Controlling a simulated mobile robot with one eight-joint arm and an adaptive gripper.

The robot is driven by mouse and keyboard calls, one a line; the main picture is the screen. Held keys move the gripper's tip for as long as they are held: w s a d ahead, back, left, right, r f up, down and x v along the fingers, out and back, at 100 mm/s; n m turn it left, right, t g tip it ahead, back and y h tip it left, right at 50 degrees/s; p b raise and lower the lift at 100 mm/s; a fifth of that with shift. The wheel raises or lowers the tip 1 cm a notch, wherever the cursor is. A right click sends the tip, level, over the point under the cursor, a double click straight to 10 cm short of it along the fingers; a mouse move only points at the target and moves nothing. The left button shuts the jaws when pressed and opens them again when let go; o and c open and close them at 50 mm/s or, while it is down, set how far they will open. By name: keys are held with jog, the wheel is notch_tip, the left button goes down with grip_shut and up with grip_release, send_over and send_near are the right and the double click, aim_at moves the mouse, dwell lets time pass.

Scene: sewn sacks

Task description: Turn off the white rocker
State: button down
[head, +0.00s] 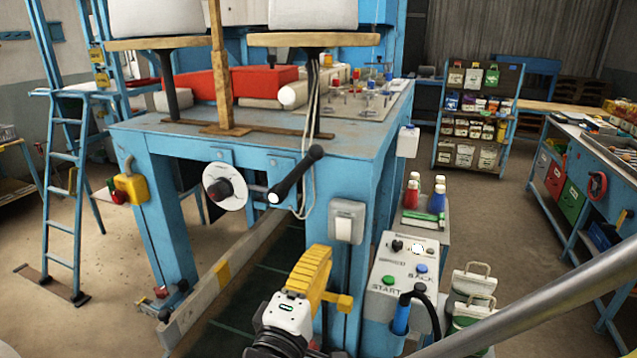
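The white rocker (344,230) is a pale paddle in a light grey plate on the front of the blue machine leg, right of centre in the head view. Its face looks tilted, but I cannot tell which position is on or off. My gripper (286,314) seems to be the white and black part at the bottom centre, below and left of the rocker and apart from it in the picture. I see nothing held.
A yellow ribbed part (311,272) stands just below and left of the rocker. A black lever (296,174) juts out at upper left. A grey control box (404,268) with buttons stands to the right. A metal bar (545,298) crosses the lower right.

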aim_at(339, 220)
jog(key=p+x, duration=0.1)
jog(key=x, duration=0.7)
jog(key=shift+w+d, duration=0.1)
jog(key=shift+w, duration=0.05)
jog(key=shift+r, duration=0.1)
jog(key=shift+w+d+r, duration=0.2)
jog(key=shift+w, duration=0.25)
jog(key=shift+s+a+f, duration=0.1)
